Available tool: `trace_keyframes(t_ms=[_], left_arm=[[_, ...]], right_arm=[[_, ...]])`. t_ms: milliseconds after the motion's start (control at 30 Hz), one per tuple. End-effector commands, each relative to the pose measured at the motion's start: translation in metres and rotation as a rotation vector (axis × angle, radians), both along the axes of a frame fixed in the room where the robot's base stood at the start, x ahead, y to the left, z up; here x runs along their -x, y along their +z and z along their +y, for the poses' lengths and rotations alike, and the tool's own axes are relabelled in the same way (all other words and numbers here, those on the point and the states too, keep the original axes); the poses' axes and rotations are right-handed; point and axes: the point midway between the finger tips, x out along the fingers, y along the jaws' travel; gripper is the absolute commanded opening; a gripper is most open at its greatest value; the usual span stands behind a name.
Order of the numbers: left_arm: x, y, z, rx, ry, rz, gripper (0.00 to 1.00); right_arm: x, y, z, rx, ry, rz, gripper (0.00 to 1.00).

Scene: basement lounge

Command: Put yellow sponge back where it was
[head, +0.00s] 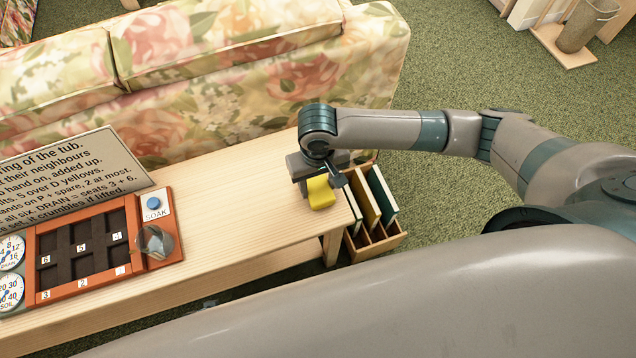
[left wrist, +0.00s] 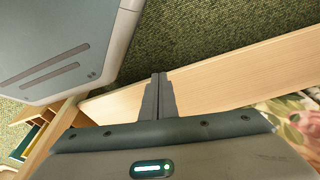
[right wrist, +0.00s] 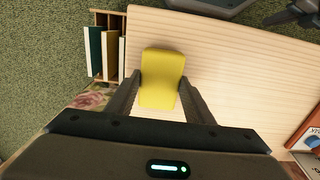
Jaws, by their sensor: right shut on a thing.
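The yellow sponge (head: 320,193) is at the right end of the wooden table (head: 240,225). My right gripper (right wrist: 161,84) is shut on the yellow sponge (right wrist: 161,70), with one finger on each side of it. I cannot tell whether the sponge touches the tabletop. A red-brown tray (head: 34,262) with dark, numbered compartments lies on the table to the left; the compartments that show look empty. My left gripper (left wrist: 157,80) is shut, its fingers together with nothing between them, above the table edge.
A blue SOAK button (head: 153,203) and a clear round object (head: 155,243) are by the tray. A text sign (head: 85,172) and dials (head: 10,290) stand near it. A wooden rack (head: 388,240) with upright boards stands beyond the table's right end. A floral sofa (head: 200,85) is behind.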

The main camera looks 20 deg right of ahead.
Motion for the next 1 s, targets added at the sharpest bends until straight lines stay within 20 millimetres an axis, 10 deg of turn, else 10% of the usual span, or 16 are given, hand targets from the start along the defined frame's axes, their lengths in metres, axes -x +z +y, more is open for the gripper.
trace_keyframes(t_ms=[433,467,533,1000], left_arm=[[0.006,-0.002,0.000,0.000,0.001,0.006,0.00],[0.007,-0.004,0.001,0.000,0.001,0.007,0.00],[0.006,-0.005,0.001,-0.001,0.001,0.009,0.00],[-0.006,0.000,0.000,-0.001,0.001,-0.006,0.00]], right_arm=[[0.000,-0.003,0.000,0.000,-0.001,0.000,0.30],[0.000,-0.003,0.000,0.000,-0.001,-0.001,0.55],[0.000,-0.003,0.000,0.000,-0.001,-0.001,0.66],[0.000,0.001,0.000,-0.001,0.000,-0.001,0.66]])
